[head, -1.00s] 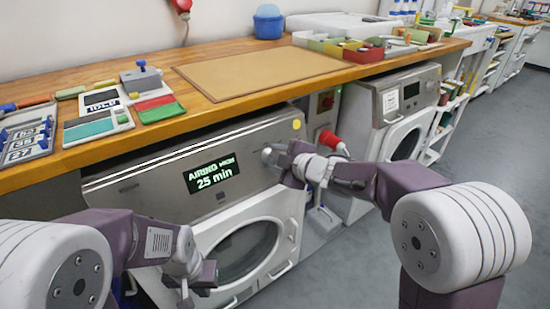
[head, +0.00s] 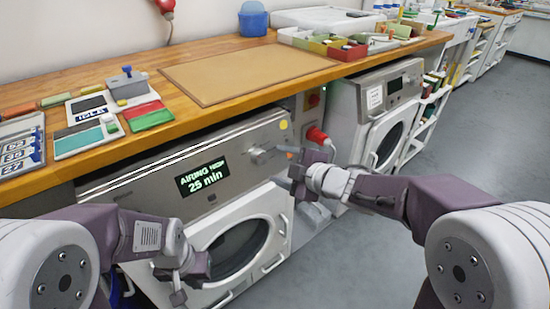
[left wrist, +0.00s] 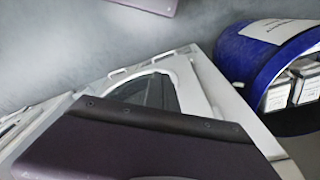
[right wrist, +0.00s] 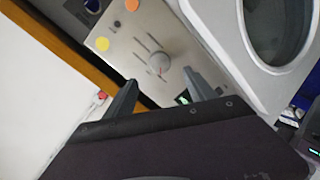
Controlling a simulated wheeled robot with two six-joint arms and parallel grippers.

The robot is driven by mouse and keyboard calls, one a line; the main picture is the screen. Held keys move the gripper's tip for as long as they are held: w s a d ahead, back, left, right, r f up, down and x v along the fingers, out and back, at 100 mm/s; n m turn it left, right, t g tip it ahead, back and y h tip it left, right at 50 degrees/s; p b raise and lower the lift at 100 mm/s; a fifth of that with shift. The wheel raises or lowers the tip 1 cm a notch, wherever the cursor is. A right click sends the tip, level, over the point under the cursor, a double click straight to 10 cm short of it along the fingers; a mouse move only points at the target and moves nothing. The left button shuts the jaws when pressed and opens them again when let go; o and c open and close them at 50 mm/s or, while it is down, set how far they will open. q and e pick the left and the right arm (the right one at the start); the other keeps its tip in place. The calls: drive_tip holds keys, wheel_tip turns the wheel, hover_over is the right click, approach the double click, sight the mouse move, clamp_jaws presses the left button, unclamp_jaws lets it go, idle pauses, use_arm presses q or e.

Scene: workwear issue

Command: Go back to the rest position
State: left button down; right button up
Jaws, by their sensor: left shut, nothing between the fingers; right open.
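My left gripper (head: 180,290) is low in front of the near machine's round door (head: 238,250), shut and empty. My right gripper (head: 280,167) is in front of the near machine's control panel (head: 150,185). In the right wrist view its two fingers (right wrist: 160,93) are apart with nothing between them. The panel's round knob (right wrist: 159,63) shows beyond the fingertips, and a gap to it is visible in the head view (head: 258,155). The panel display (head: 202,178) reads airing, 25 min.
The wooden counter (head: 150,72) above the machines carries trays, a brown board (head: 245,70) and colored boxes. A blue bin (left wrist: 262,55) is near my left wrist. Grey floor is open at right.

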idle(0.3)
drive_tip(key=s+d+f+m+g+h, duration=0.1)
drive_tip(key=s+d+f+m+h, duration=0.15)
drive_tip(key=d+f+m, duration=0.3)
drive_tip(key=s+d+f+m+g+h, duration=0.1)
drive_tip(key=d+f+m+h, duration=0.3)
drive_tip(key=d+f+m, duration=0.15)
drive_tip(key=s+d+f+m+g, duration=0.1)
drive_tip(key=s+f+m+g, duration=0.35)
drive_tip(key=s, duration=0.35)
drive_tip(key=s+d+f+m+g, duration=0.1)
drive_tip(key=s+f+m+g, duration=0.3)
drive_tip(key=s, duration=0.4)
wheel_tip(320, 180, up, 33)
drive_tip(key=p, duration=3.3)
drive_tip(key=shift+s+n+h, duration=0.2)
drive_tip(key=shift+n+h, duration=0.15)
drive_tip(key=shift+n, duration=0.1)
